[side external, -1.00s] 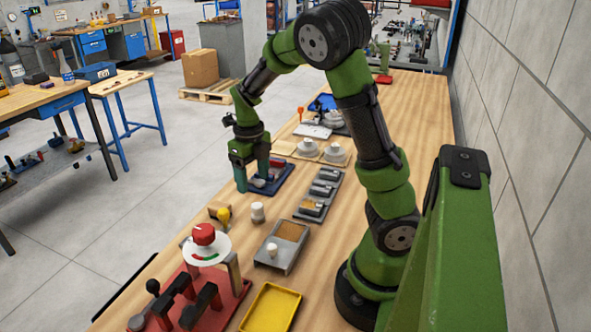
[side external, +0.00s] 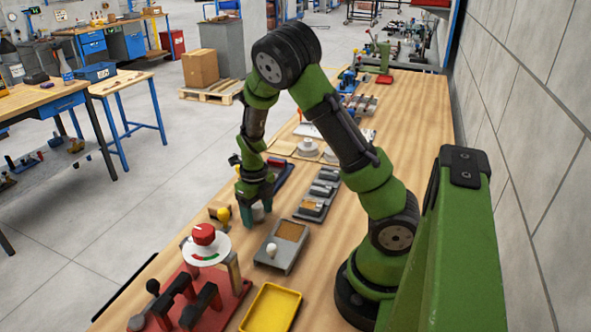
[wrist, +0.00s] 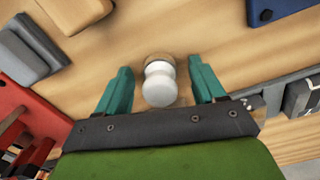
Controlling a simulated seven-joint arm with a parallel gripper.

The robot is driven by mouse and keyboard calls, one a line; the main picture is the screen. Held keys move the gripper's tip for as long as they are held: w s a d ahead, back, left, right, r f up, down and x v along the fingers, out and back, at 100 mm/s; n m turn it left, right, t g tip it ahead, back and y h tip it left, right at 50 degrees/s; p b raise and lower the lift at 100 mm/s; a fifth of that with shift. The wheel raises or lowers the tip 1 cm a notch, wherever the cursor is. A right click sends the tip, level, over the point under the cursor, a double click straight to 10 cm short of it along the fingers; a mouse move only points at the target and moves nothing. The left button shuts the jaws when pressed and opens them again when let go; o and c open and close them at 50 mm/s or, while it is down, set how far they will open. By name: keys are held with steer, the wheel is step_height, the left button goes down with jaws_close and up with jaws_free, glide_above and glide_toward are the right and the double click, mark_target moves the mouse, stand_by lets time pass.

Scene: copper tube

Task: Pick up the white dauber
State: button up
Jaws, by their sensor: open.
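The white dauber (side external: 258,212) is a small, pale, rounded piece standing upright on the wooden bench. In the wrist view the white dauber (wrist: 159,85) shows a round white top, a narrow neck and a wider tan-looking end. My gripper (side external: 257,207) is low over the bench, around it. In the wrist view my gripper (wrist: 160,70) is open, with one teal finger on each side of the dauber and a visible gap to each. In the side view the near finger and the gripper partly hide it.
A grey tray (side external: 291,264) with another white knob stands nearby. A yellow ball (side external: 223,214) on a wooden block is left of the gripper. A red fixture with a dial (side external: 204,252) and a yellow tray (side external: 270,308) are in front. A dark blue tray (side external: 285,178) lies behind.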

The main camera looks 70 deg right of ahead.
mark_target(257, 205)
steer(key=shift+c, duration=0.2)
steer(key=c, duration=1.2)
step_height(257, 205, up, 10)
steer(key=shift+r, duration=0.1)
steer(key=o, duration=0.6)
steer(key=c, duration=0.4)
